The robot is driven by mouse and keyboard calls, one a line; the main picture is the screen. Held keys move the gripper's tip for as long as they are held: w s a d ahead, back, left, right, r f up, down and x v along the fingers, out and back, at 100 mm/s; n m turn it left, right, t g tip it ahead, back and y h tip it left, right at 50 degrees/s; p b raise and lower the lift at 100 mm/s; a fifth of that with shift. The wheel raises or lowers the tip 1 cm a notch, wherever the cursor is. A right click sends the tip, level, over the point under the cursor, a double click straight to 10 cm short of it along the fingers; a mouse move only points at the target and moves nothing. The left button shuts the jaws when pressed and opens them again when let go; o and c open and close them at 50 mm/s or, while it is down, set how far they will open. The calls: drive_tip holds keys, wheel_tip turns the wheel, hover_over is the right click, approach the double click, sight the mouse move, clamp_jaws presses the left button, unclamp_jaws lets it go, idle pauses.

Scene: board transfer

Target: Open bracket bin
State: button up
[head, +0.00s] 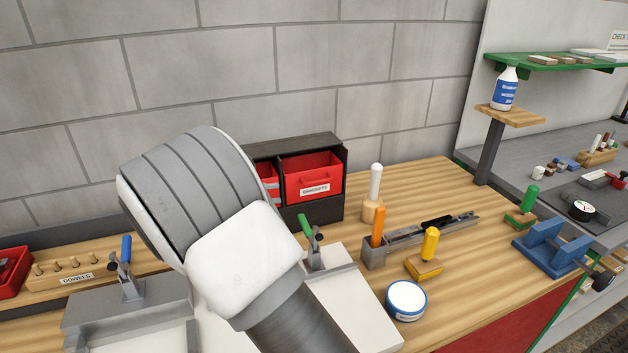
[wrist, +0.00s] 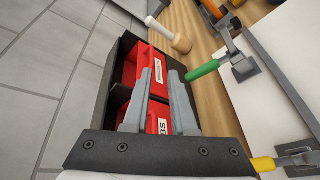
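The red bracket bin (head: 314,178), with a white label, sits in the right bay of a black cabinet (head: 325,143) against the wall. In the wrist view the bracket bin (wrist: 159,62) is the upper of two red bins. A second red bin (head: 268,178) is beside it, partly hidden by my arm in the head view. My gripper (wrist: 161,73) is open, its two grey fingers pointing at the bracket bin front with a gap between them. Whether the fingertips touch the bin cannot be told. The head view does not show my fingers; my arm covers them.
A green-handled clamp (head: 306,226) stands in front of the cabinet, close to my gripper. A white-handled tool (head: 375,185) stands right of the cabinet. An orange-handled tool (head: 377,228) and a white-lidded tub (head: 406,300) are further right. Bare wood (head: 430,185) lies at the back right.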

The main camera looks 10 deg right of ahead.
sight(313, 183)
drive_tip(key=shift+n+t+h, duration=0.4)
drive_tip(key=shift+t, duration=0.1)
drive_tip(key=x, duration=0.5)
drive_tip(key=w+x, duration=0.1)
drive_tip(key=x, duration=0.4)
drive_tip(key=a+f+x, duration=0.1)
drive_tip(key=x, duration=0.5)
drive_tip(key=shift+w+a+f+p, duration=0.1)
drive_tip(key=shift+w+p, duration=0.2)
drive_tip(key=shift+w, duration=0.05)
drive_tip(key=shift+c, duration=0.3)
clamp_jaws()
